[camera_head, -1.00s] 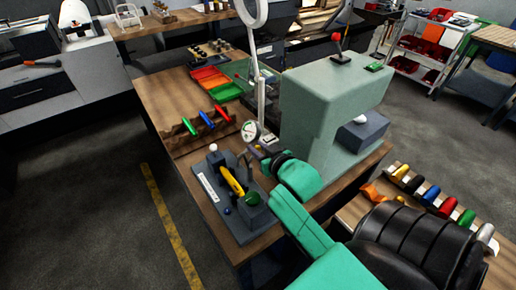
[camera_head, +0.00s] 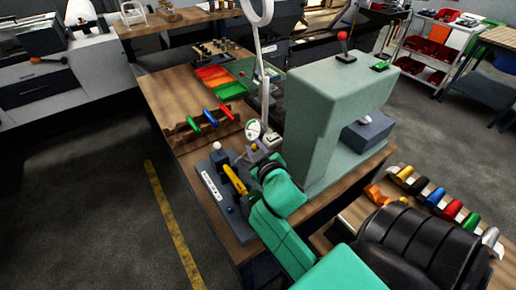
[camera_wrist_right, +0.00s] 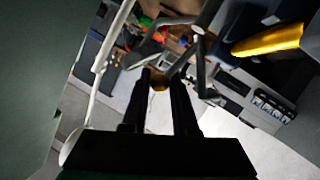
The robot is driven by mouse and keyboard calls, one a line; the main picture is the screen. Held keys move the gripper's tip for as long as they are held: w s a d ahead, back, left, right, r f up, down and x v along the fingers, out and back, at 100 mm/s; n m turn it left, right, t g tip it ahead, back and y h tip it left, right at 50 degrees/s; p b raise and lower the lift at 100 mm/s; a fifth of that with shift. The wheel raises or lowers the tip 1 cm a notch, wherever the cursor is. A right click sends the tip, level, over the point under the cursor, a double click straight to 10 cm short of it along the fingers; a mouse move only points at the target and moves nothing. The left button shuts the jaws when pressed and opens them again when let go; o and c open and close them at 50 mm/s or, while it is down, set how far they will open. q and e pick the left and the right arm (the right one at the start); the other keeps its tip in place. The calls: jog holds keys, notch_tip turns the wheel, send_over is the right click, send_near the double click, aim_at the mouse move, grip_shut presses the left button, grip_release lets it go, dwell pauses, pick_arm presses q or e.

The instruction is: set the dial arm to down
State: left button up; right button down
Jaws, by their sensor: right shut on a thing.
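The dial gauge (camera_head: 253,130) has a round pale face and stands at the right of the wooden bench, beside the grey-green machine. A small yellow knob (camera_head: 254,147) shows just below it. My right gripper (camera_head: 258,151) is at this knob, its fingers partly hidden by my green wrist. In the right wrist view, the two dark fingers (camera_wrist_right: 160,78) are close together with the round yellow-brown knob (camera_wrist_right: 159,85) between their tips. The dial arm itself is mostly hidden, so its direction is unclear. My left gripper is not in view.
A grey fixture (camera_head: 212,180) with a yellow handle (camera_head: 235,180) stands close in front of my right gripper. The large machine (camera_head: 335,125) is close on the right. A rack (camera_head: 203,127) with coloured handles is to the left. The floor at the left is clear.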

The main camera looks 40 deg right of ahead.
jog(key=shift+a+f+n+h+b, duration=0.25)
jog(key=shift+a+n+h+b, duration=0.25)
jog(key=shift+n, duration=0.2)
jog(key=shift+r, duration=0.1)
jog(key=c, duration=0.9)
grip_release()
jog(key=shift+o, duration=1.1)
jog(key=shift+w+d, duration=0.1)
jog(key=shift+d, duration=0.05)
jog(key=shift+r, duration=0.15)
